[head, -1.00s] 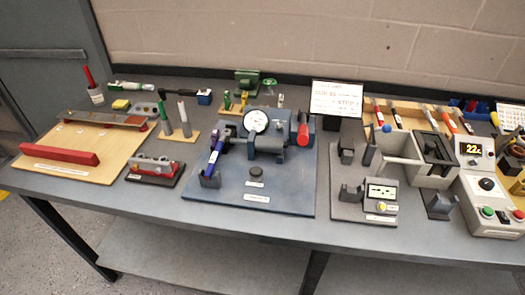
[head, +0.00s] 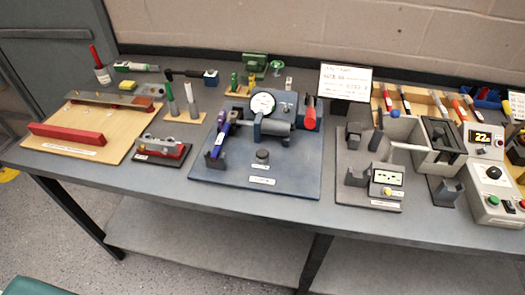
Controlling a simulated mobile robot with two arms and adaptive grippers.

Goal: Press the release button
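A blue base plate (head: 290,180) lies in the middle of the bench. It bears a fixture with a round white dial gauge (head: 263,104), a grey cylinder (head: 275,127), a red-ended part (head: 309,117) and a blue-purple handle (head: 220,133) at the left. A dark round button (head: 262,156) stands on the plate's front part, with a white label (head: 262,181) in front of it, too small to read. I cannot tell for sure that this is the release button. Nothing touches it. Neither of my grippers is in view.
A wooden board with a red bar (head: 66,134) is at the left. A grey station with a yellow-buttoned box (head: 387,180) is right of the plate. A control box (head: 490,192) with green and red buttons is at the far right. The bench's front strip (head: 230,206) is clear.

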